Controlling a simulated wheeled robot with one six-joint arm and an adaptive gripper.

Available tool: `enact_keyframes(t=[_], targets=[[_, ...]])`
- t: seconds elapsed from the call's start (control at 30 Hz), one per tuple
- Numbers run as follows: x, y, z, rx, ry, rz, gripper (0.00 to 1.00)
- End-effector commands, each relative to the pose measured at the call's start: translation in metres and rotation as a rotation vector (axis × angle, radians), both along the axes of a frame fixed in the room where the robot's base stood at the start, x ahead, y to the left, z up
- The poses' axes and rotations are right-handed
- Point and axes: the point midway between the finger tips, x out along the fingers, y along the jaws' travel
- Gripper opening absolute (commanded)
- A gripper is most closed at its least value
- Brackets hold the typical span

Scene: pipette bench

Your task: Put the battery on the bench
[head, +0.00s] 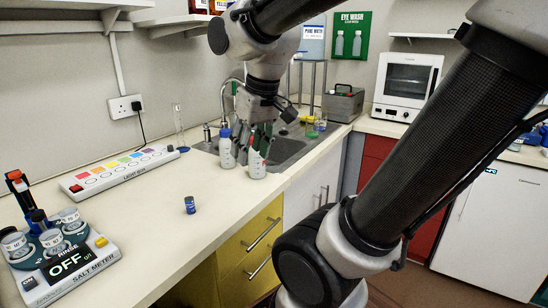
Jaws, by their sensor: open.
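A small dark blue cylinder (190,205) with a pale band stands upright on the pale bench top (150,230), near its front edge. It may be the battery; it is too small to tell for sure. My gripper (253,145) is open and points down at the back of the bench by the sink. It is to the right of and beyond the blue cylinder, well apart from it. Its dark fingers are close to two white bottles, and I cannot tell if they touch. No other battery is clearly visible.
The white bottles, one blue-capped (227,155) and one red-topped (257,165), stand at the sink's (290,148) near edge. A salt meter (68,268) reading OFF stands front left. Bench around the blue cylinder is clear.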

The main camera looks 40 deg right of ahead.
Motion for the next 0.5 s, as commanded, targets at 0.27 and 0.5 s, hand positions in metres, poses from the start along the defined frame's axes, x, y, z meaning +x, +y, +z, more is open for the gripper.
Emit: enact_keyframes(t=[0.27,0.5], targets=[[-0.063,-0.023,-0.008,-0.006,-0.078,-0.043,0.42],[-0.065,-0.023,-0.008,-0.007,-0.079,-0.044,0.42]])
